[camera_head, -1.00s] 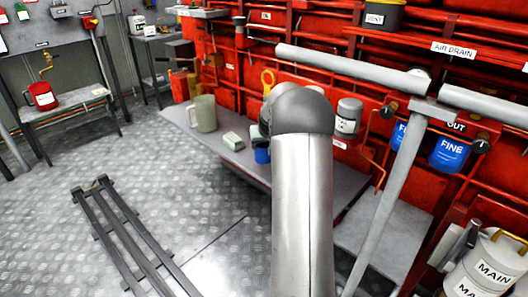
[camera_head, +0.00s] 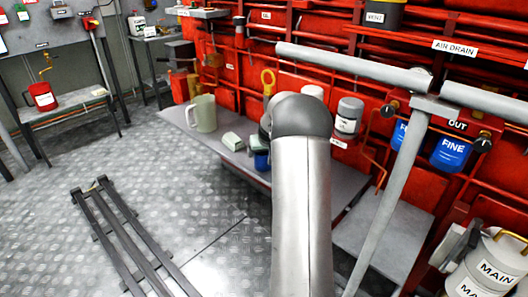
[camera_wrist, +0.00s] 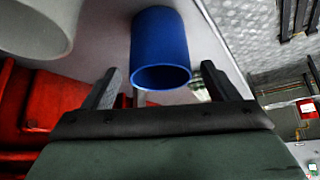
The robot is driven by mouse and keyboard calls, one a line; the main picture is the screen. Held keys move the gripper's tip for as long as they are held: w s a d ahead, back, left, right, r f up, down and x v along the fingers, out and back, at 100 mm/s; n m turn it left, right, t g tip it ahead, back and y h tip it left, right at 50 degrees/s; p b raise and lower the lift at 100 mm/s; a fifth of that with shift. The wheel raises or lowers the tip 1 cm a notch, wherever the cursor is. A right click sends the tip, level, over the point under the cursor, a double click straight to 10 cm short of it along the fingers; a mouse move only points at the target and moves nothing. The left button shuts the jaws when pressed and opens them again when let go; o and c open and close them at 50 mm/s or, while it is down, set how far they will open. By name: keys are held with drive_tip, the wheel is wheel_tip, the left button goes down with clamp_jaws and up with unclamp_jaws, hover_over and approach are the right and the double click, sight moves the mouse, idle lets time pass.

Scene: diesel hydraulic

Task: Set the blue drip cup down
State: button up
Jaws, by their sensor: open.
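The blue drip cup (camera_head: 261,161) is at the grey bench (camera_head: 227,159), left of my arm, partly hidden by it in the head view. In the wrist view the cup (camera_wrist: 160,40) is large, its open rim facing the camera and its far end against the grey surface. My gripper (camera_wrist: 160,82) is open, with one finger on each side of the cup's rim and visible gaps between. The fingers are hidden behind my arm in the head view.
A grey-green mug (camera_head: 203,113) and a small pale green block (camera_head: 232,141) stand left of the cup. A grey labelled canister (camera_head: 348,117) and a white-topped item (camera_head: 312,92) are right and behind.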

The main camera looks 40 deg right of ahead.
drive_tip(key=shift+r, duration=0.35)
drive_tip(key=p+v, duration=0.2)
drive_tip(key=v, duration=1)
drive_tip(key=s+a+n+g+y, duration=0.1)
drive_tip(key=s+a, duration=0.3)
drive_tip(key=a, duration=0.7)
drive_tip(key=s+a+n+g+y, duration=0.15)
drive_tip(key=s+a, duration=0.25)
drive_tip(key=a, duration=0.7)
drive_tip(key=s+a+f+n+g, duration=0.1)
drive_tip(key=s+a+f+g, duration=0.1)
drive_tip(key=s+a, duration=0.5)
drive_tip(key=s+a+f+n+g, duration=0.1)
drive_tip(key=s+a, duration=0.5)
drive_tip(key=s, duration=0.8)
wheel_tip(320, 180, down, 2)
drive_tip(key=shift+s+a+f+n+g, duration=0.1)
drive_tip(key=shift+s+a+n+g, duration=0.25)
drive_tip(key=shift+g, duration=0.1)
